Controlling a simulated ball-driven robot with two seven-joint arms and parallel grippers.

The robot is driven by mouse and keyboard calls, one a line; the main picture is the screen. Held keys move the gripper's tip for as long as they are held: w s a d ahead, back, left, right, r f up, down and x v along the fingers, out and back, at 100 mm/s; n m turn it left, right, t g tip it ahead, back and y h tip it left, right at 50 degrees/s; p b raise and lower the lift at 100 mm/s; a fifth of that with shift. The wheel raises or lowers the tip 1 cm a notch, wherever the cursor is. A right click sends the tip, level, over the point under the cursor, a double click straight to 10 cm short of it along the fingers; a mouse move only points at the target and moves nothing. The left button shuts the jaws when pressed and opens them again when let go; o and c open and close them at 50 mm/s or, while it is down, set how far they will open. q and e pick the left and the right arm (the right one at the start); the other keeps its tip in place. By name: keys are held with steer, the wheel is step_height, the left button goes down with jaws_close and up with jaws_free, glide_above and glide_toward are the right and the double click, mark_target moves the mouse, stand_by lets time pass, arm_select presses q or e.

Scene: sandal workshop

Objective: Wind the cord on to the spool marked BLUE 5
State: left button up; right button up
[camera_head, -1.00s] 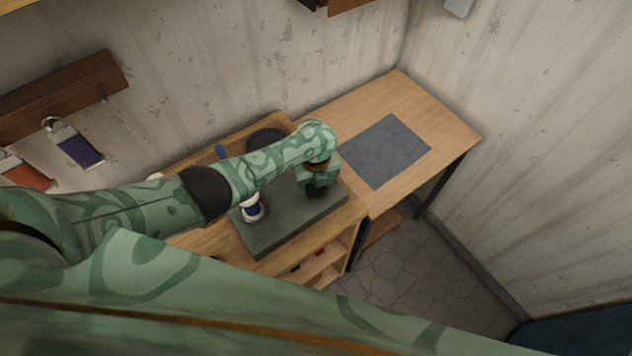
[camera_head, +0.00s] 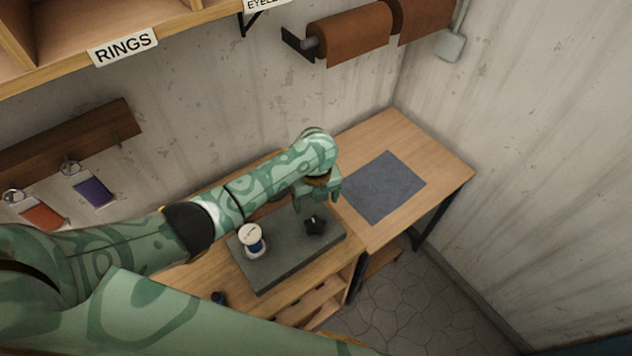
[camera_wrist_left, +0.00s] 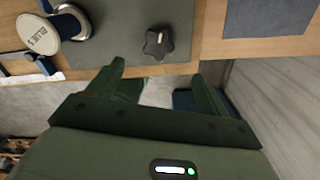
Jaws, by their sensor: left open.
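The spool marked BLUE 5 (camera_head: 250,237) has pale flanges and a dark blue middle. It stands on a dark grey slab (camera_head: 270,275) on the workbench. In the left wrist view its label on the spool's flange (camera_wrist_left: 40,36) reads upside down. A black star-shaped knob (camera_head: 316,226) sits on the slab to the right of the spool, and it also shows in the left wrist view (camera_wrist_left: 158,43). My left gripper (camera_head: 318,202) is open and empty just above the knob, apart from it. Its fingers (camera_wrist_left: 158,82) frame nothing. My right gripper is out of view.
A grey mat (camera_head: 384,187) lies on the clear table at the right. Tags, orange (camera_head: 42,217) and purple (camera_head: 95,192), hang on the left wall. Brown rolls (camera_head: 350,33) and a RINGS shelf (camera_head: 75,70) are above. My arm's green links cover part of the bench.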

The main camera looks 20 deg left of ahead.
arm_select(q)
step_height(320, 180, up, 5)
steer(key=shift+p, duration=0.5)
stand_by(0.8)
